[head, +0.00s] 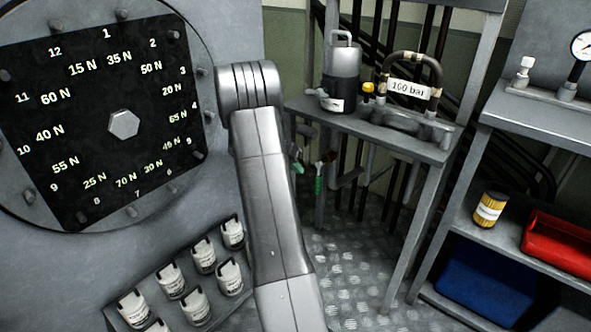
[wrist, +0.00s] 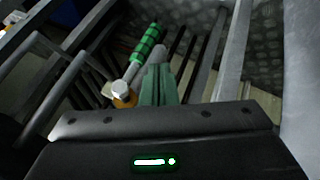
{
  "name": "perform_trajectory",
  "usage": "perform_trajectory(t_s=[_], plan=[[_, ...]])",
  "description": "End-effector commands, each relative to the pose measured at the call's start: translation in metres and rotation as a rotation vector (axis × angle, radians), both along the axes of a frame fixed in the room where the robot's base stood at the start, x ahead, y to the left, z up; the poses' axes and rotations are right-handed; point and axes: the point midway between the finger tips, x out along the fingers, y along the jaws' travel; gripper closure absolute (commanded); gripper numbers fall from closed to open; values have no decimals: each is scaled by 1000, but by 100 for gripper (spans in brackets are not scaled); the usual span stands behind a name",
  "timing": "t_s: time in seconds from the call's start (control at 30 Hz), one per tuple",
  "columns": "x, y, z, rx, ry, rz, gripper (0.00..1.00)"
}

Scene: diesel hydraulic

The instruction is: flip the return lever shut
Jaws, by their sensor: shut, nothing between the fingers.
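In the wrist view, my gripper (wrist: 158,78) is shut and empty, its pale green fingers pointing away from the camera. A lever with a green, dark-banded handle (wrist: 149,43) lies just beyond and left of the fingertips. Its metal stem runs down-left to a brass-coloured fitting (wrist: 125,95). I cannot tell whether the fingers touch the lever. In the head view, a small green handle (head: 319,184) hangs below the bench beside an orange-brown fitting; it seems to be the same lever. No label is readable on it. My arm hides most of the space left of it.
A bench (head: 400,140) carries a grey canister (head: 341,78) and a "160 bar" sign (head: 408,88) on a pipe loop. Pipes and bench legs crowd the lever. Shelves at right hold a yellow can (head: 490,209), a red bin (head: 556,243) and a blue bin (head: 487,290).

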Motion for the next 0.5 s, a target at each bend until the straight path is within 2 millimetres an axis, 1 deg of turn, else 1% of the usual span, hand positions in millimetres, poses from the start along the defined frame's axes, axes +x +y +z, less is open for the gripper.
perform_trajectory(t_s=[0.03, 0.2, 0.33, 0.5], plan=[[2, -7, -13, -1, 3, -3, 100], [10, -23, -36, 0, 1, -2, 100], [15, -32, -48, -1, 0, -1, 100], [17, -37, -55, 0, 0, 0, 100]])
